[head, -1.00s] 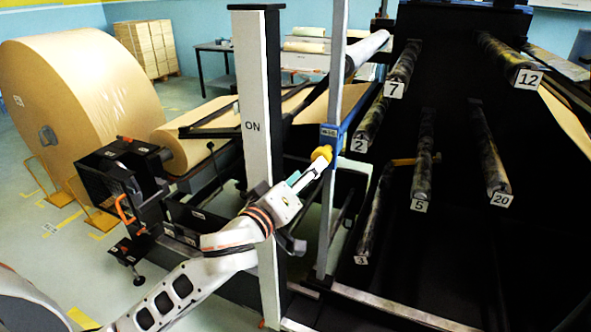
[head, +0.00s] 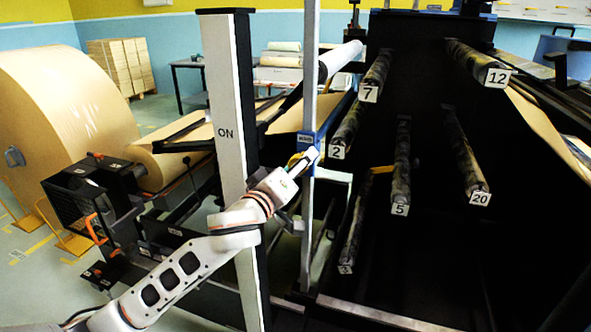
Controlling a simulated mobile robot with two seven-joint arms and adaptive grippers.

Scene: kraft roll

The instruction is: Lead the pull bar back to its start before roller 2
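A blue block (head: 307,144) with a small label sits on the upright metal rail (head: 311,60) left of roller 2 (head: 347,128). A yellow knob (head: 294,160) shows just below it, partly hidden by my gripper. I cannot tell for sure which part is the pull bar; a short yellow bar (head: 382,170) also shows above roller 3 (head: 352,228). My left gripper (head: 309,155) is at the blue block and the yellow knob, small and partly overlapping them. Whether its fingers are closed is not clear. My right gripper is out of view.
A white post (head: 228,90) marked ON stands just behind my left arm. Rollers 7 (head: 377,75), 12 (head: 476,62), 5 (head: 402,165) and 20 (head: 465,160) stick out of the dark frame. A big kraft roll (head: 60,110) stands at left.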

